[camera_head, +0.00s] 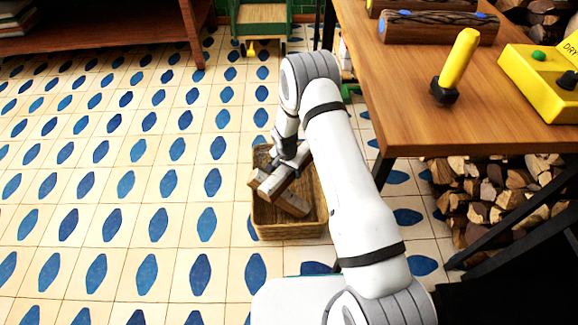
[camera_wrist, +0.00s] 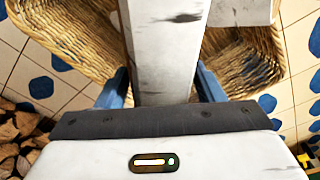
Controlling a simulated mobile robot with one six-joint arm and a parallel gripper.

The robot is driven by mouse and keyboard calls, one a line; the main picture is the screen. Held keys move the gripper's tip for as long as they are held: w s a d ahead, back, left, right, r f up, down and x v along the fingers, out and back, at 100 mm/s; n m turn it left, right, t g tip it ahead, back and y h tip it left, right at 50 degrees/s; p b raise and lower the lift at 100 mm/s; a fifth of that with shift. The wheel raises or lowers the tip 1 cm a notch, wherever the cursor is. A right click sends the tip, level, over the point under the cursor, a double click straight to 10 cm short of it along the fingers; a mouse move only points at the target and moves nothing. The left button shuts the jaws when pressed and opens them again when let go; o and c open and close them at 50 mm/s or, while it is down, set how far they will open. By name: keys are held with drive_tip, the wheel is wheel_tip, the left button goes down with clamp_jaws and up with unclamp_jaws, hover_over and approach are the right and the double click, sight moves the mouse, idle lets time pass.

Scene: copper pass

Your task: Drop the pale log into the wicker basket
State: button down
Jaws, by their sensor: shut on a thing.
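The wicker basket (camera_head: 288,232) stands on the tiled floor left of the table, and its woven side shows in the wrist view (camera_wrist: 70,40). My gripper (camera_head: 292,162) is over the basket, pointing down. In the wrist view its blue fingers (camera_wrist: 162,88) are closed on both sides of a pale log (camera_wrist: 165,45) with dark marks. The held log also shows over the basket in the head view (camera_head: 277,181). Another pale piece (camera_wrist: 242,11) crosses at the top of the wrist view. A log (camera_head: 293,204) leans low inside the basket; whether it touches the held log is unclear.
A wooden table (camera_head: 435,115) at right holds a dark bark log (camera_head: 440,27), a yellow-handled tool (camera_head: 460,60) and a yellow control box (camera_head: 540,85). Stacked firewood (camera_head: 495,190) lies beneath it. The blue-patterned floor (camera_head: 120,190) at left is clear.

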drive_tip(key=shift+f+b, duration=0.45)
drive_tip(key=shift+f, duration=0.9)
drive_tip(key=c, duration=0.6)
unclamp_jaws()
drive_tip(key=shift+c, duration=0.2)
drive_tip(key=o, duration=0.4)
drive_tip(key=shift+s, duration=0.1)
drive_tip(key=shift+c, duration=0.2)
drive_tip(key=r+p, duration=0.1)
drive_tip(key=r, duration=0.1)
drive_tip(key=r+p, duration=0.1)
drive_tip(key=r, duration=0.2)
drive_tip(key=r+p, duration=0.1)
drive_tip(key=r, duration=0.1)
drive_tip(key=shift+s+a+r, duration=0.25)
drive_tip(key=shift+s+r, duration=0.1)
drive_tip(key=shift+s, duration=0.05)
